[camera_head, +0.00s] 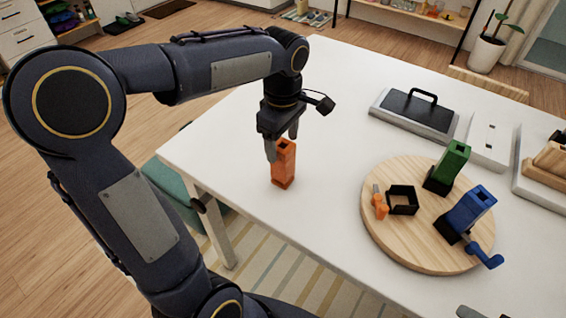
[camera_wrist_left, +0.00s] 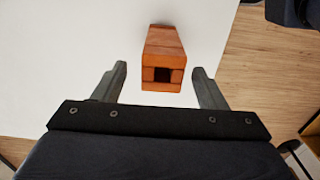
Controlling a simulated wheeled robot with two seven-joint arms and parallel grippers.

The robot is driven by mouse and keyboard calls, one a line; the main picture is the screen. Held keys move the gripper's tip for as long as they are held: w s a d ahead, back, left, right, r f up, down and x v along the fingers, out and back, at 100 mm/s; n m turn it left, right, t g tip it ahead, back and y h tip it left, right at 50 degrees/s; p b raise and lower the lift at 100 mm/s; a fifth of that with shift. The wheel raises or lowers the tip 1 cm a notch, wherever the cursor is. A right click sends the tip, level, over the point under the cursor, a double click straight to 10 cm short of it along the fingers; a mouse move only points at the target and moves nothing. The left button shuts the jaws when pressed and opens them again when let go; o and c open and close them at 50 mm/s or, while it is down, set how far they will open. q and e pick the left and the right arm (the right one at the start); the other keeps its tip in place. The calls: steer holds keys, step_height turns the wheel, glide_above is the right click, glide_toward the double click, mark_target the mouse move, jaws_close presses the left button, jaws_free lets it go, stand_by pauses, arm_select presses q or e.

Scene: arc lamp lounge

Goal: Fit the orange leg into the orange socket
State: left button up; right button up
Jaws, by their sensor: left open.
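The orange leg (camera_head: 284,168) stands upright on the white table near its left edge. It also shows in the left wrist view (camera_wrist_left: 163,50), with a dark square hole in its end. My left gripper (camera_head: 282,147) is open above it, pointing down. In the left wrist view, the leg lies between the directions of the two fingers (camera_wrist_left: 160,75), with a gap on each side. The orange socket is an empty black square frame (camera_head: 403,211) with an orange handle (camera_head: 380,206), on the round wooden board (camera_head: 400,243). My right gripper does not show clearly.
On the board, a green leg (camera_head: 452,160) stands in a black socket, and a blue leg (camera_head: 470,207) leans in another with a blue crank (camera_head: 487,256). A grey case (camera_head: 415,118) and a white panel (camera_head: 491,144) lie behind. The table between leg and board is clear.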

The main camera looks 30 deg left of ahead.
mark_target(283, 165)
arm_select(q)
step_height(283, 165, down, 4)
steer(key=shift+s+d+r, duration=0.1)
steer(key=shift+s+d, duration=0.05)
steer(key=c, duration=1.2)
steer(key=shift+r, duration=0.1)
